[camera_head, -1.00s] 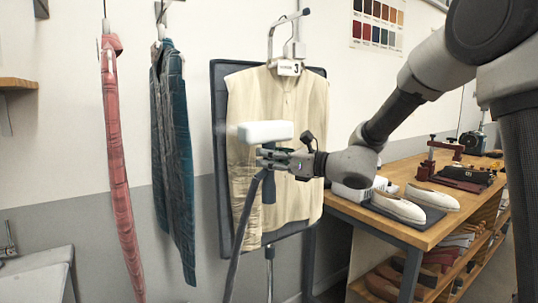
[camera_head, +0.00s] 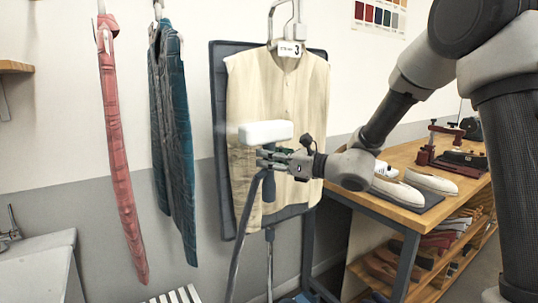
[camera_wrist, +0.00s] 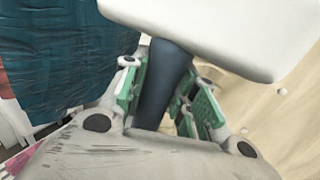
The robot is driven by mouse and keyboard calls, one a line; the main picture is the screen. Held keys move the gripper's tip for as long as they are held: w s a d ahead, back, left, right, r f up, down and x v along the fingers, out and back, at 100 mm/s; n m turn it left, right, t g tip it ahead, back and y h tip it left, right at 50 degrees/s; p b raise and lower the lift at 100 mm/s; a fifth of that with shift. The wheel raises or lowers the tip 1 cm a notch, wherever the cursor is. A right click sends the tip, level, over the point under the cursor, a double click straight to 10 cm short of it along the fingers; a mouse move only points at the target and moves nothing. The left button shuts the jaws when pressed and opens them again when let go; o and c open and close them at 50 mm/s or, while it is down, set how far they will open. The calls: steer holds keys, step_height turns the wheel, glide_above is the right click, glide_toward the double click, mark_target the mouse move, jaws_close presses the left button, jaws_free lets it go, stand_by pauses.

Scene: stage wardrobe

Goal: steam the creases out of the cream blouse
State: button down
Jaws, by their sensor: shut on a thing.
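The cream blouse (camera_head: 300,95) hangs on a hanger in front of a dark padded board, with a tag reading 3 at its neck. Faint creases show on its left side. My gripper (camera_head: 268,157) is shut on the dark handle of the steamer, whose white head (camera_head: 265,132) lies in front of the blouse's left half. I cannot tell whether the head touches the cloth. The wrist view shows the handle (camera_wrist: 163,85) between the green finger pads and the white head (camera_wrist: 215,30) above. The blouse (camera_wrist: 285,115) is at the right there. The head and gripper hide part of the blouse.
A dark hose (camera_head: 240,230) hangs down from the steamer. A teal garment (camera_head: 175,140) and a red one (camera_head: 121,160) hang to the left. A wooden bench (camera_head: 400,212) with pale shoes (camera_head: 400,193) stands close at the right, below my arm.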

mark_target(275, 191)
steer(key=shift+f, duration=5.1)
step_height(275, 191, down, 20)
stand_by(0.5)
steer(key=shift+s+d, duration=0.55)
steer(key=shift+s, duration=0.3)
steer(key=shift+s+d, duration=0.55)
steer(key=shift+s, duration=0.25)
steer(key=shift+s+d, duration=0.55)
steer(key=shift+s, duration=0.3)
